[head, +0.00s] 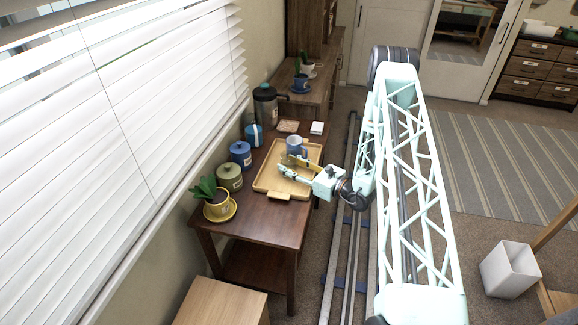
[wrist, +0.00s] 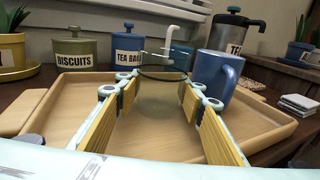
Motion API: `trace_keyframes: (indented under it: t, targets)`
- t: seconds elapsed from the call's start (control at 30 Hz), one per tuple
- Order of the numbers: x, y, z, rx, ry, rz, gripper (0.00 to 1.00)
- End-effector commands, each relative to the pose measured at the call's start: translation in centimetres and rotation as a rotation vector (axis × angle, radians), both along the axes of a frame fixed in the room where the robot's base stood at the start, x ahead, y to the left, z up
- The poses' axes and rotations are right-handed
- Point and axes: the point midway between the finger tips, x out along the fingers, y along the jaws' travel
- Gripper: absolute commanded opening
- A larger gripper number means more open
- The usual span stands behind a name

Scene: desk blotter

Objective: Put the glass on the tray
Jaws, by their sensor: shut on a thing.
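The clear glass (wrist: 163,105) stands between my gripper's fingers in the wrist view, with its dark rim (wrist: 163,74) facing up. My gripper (head: 286,164) is shut on the glass, its yellow finger pads on either side of it. The wooden tray (head: 264,180) lies on the dark table, and its rim (wrist: 72,90) shows around the gripper in the wrist view. The glass is over the tray's floor; I cannot tell whether its base touches it. The glass is too faint to make out in the head view.
A blue mug (wrist: 214,76) stands in the tray just right of the glass. Behind the tray are a green biscuits jar (wrist: 76,58), a blue tea bags jar (wrist: 127,50) and a dark pot (wrist: 235,36). A potted plant (head: 217,203) stands at the near left. White coasters (wrist: 299,104) lie right of the tray.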

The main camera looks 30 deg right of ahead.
Motion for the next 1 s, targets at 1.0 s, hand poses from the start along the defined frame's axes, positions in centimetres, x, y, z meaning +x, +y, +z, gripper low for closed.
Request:
trace_keyframes:
  t: [1.0]
  targets:
    - [0.01, -0.02, 0.02, 0.000, 0.000, 0.000, 0.49]
